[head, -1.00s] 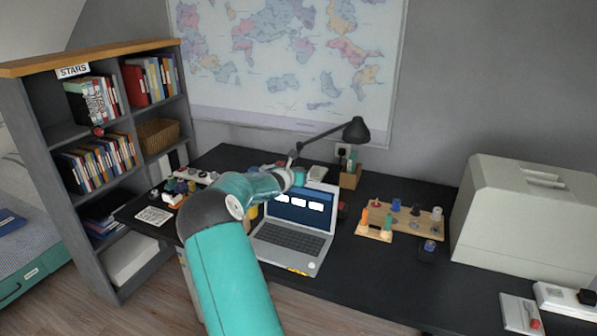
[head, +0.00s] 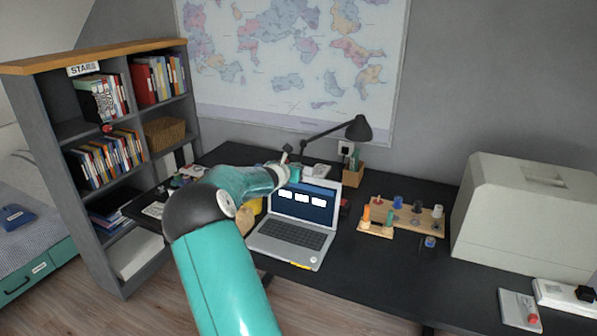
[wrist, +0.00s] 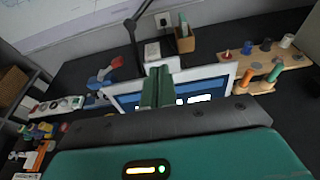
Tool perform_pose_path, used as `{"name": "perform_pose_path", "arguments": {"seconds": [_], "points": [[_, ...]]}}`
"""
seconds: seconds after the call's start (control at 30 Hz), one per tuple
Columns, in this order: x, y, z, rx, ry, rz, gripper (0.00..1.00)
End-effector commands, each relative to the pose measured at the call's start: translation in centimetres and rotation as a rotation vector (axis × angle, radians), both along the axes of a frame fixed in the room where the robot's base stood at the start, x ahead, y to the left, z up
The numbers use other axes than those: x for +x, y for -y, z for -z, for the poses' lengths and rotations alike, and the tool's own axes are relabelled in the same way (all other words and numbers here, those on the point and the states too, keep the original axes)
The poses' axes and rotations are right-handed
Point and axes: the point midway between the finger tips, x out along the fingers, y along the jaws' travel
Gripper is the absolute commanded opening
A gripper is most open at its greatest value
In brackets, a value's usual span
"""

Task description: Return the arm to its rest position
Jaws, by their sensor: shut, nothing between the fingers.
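My teal arm reaches from the bottom of the head view up over the desk (head: 390,275), bent at a dark elbow joint. Its far end is by the top left corner of the open laptop (head: 290,238). In the wrist view my gripper (wrist: 158,88) has its two green fingers together with nothing between them. They show in front of the laptop's screen (wrist: 196,96), above the desk. In the head view the fingers are small and partly hidden by the wrist, so contact with the laptop cannot be told.
A black lamp (head: 358,129) and a pen holder (head: 353,173) stand behind the laptop. A wooden peg board (head: 425,218) and a large pale case (head: 520,215) are to the right. A bookshelf (head: 60,150) stands left. The front right desk is mostly clear.

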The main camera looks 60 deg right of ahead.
Motion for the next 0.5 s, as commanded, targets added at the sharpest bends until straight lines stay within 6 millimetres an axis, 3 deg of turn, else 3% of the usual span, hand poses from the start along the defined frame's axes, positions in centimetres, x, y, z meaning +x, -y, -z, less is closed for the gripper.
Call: {"name": "perform_pose_path", "arguments": {"seconds": [0.27,0.5], "points": [[-0.2,-3.0,-4.3,0.001,0.003,-0.001,0.00],[-0.5,-3.9,-5.5,0.001,-0.001,0.001,0.00]]}}
